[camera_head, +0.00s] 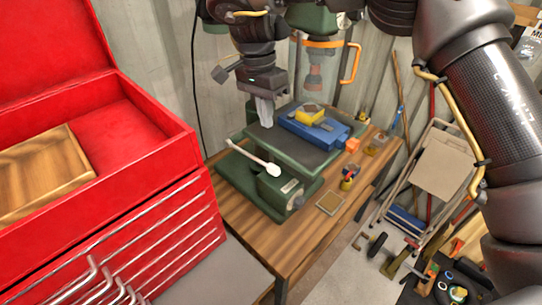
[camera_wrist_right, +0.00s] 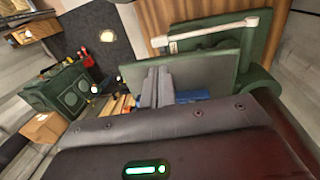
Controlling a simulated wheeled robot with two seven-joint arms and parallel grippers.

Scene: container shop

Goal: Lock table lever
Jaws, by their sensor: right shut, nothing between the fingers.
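The table lever (camera_head: 250,155) is a white rod with a rounded end, lying along the front of the green machine base (camera_head: 262,190) in the head view. It slants down to the right. In the right wrist view the lever (camera_wrist_right: 212,30) is a white bar at the upper right. The grey-topped machine table (camera_head: 285,146) sits just behind it. My right gripper (camera_head: 265,121) is shut and empty, pointing down at the table's left part, behind and above the lever. Its fingers (camera_wrist_right: 156,84) show closed in the wrist view. Contact with the table cannot be told. My left gripper is out of view.
A blue vise (camera_head: 318,134) with a yellow block (camera_head: 309,113) sits on the machine table. A red tool chest (camera_head: 150,125) with an open lid stands at left.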

